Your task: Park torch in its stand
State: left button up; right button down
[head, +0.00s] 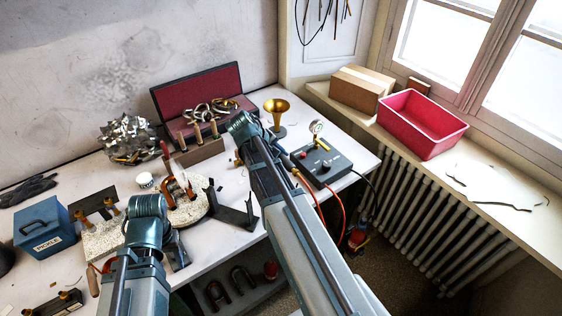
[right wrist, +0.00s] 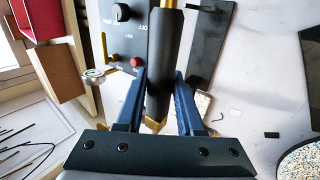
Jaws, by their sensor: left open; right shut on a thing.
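My right gripper (right wrist: 160,82) is shut on the torch (right wrist: 164,58), gripping its black handle between blue fingers in the right wrist view. A brass neck shows at the top of the handle and a brass piece at its lower end. In the head view my right arm hides most of the torch; a small brass bit (head: 238,158) shows beside it. A black angled bracket, seemingly the torch stand (head: 236,211), stands on the bench, apart from the torch. It seems to show in the right wrist view too (right wrist: 212,42). My left gripper (head: 177,251) is open, partly hidden, at the bench front.
A grey control box (head: 322,164) with a gauge and hoses stands at the right bench edge. A round pale board (head: 190,211), a blue PICKLE box (head: 43,226) and a wooden block (head: 199,151) crowd the left.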

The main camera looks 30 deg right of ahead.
jog(key=shift+f, duration=0.15)
notch_tip(320, 180, down, 8)
jog(key=b, duration=0.8)
jog(key=shift+f, duration=0.1)
jog(key=shift+f+b, duration=0.1)
jog(key=shift+b, duration=0.2)
dwell(0.4)
grip_release()
dwell(0.5)
jog(key=shift+r, duration=0.2)
notch_tip(320, 180, up, 8)
jog(key=p, duration=0.8)
jog(key=shift+f, duration=0.1)
